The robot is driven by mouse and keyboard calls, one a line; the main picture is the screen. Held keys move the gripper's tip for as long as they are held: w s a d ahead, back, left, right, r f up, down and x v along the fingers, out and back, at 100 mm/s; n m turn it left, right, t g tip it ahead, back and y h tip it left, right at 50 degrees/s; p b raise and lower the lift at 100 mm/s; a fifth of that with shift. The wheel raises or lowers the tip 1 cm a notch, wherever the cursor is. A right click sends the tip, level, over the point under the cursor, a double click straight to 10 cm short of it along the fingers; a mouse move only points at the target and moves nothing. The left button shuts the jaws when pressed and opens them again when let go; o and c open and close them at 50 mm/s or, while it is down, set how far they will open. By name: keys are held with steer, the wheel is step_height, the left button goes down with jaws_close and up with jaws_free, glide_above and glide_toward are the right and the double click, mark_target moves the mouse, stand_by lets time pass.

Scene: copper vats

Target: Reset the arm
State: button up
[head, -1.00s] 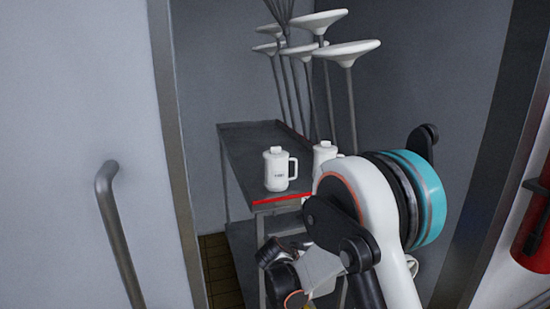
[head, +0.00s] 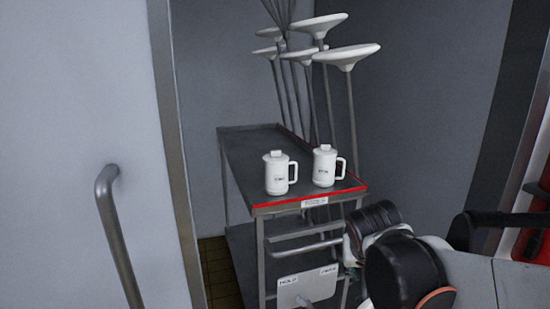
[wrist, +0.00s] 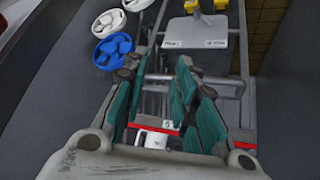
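My arm is at the lower right of the head view, beside the metal cart (head: 235,155). My gripper (wrist: 161,68) shows in the wrist view with its teal finger pads apart and nothing held between them. Its fingertips are not clearly seen in the head view. Two white lidded mugs, a left one (head: 277,175) and a right one (head: 324,168), stand upright on the cart's top near its red front edge. A white mug (wrist: 155,138) also shows in part between the finger bases in the wrist view.
Tall tools with white disc heads (head: 346,53) stand behind the cart. A white sign (head: 308,287) is low at the cart's front. A door handle (head: 118,235) is at left. Blue (wrist: 113,50) and white (wrist: 108,23) round handles show at the wrist view's left.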

steer(key=s+n+y, duration=0.1)
steer(key=s+y, duration=0.1)
steer(key=s, duration=1.4)
steer(key=shift+s+d+n+t, duration=0.15)
steer(key=shift+n+t, duration=0.15)
steer(key=shift+n, duration=0.1)
